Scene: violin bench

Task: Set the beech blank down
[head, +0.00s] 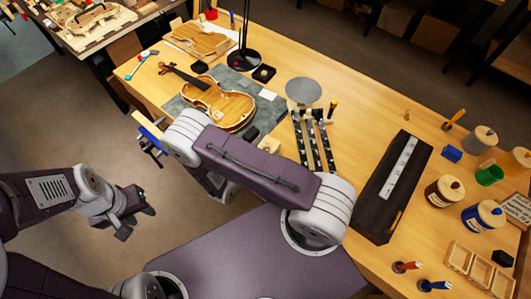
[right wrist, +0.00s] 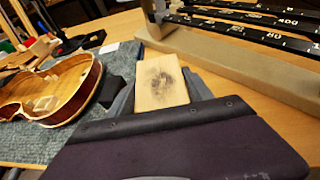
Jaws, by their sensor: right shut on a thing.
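The beech blank (right wrist: 161,83) is a pale wooden block with a dark smudge on its face, seen in the right wrist view. My right gripper (right wrist: 162,98) is shut on it, with a grey finger at each side. The bench is visible around the blank; whether its underside touches anything is hidden. My left gripper (head: 136,212) is empty, fingers apart, over the floor left of the bench.
A violin (head: 214,101) lies on a grey mat (head: 240,82), left of the blank in the wrist view. Several dark marked strips (head: 313,140) lie close on the right. A long dark case (head: 378,205) and jars (head: 445,190) stand further right.

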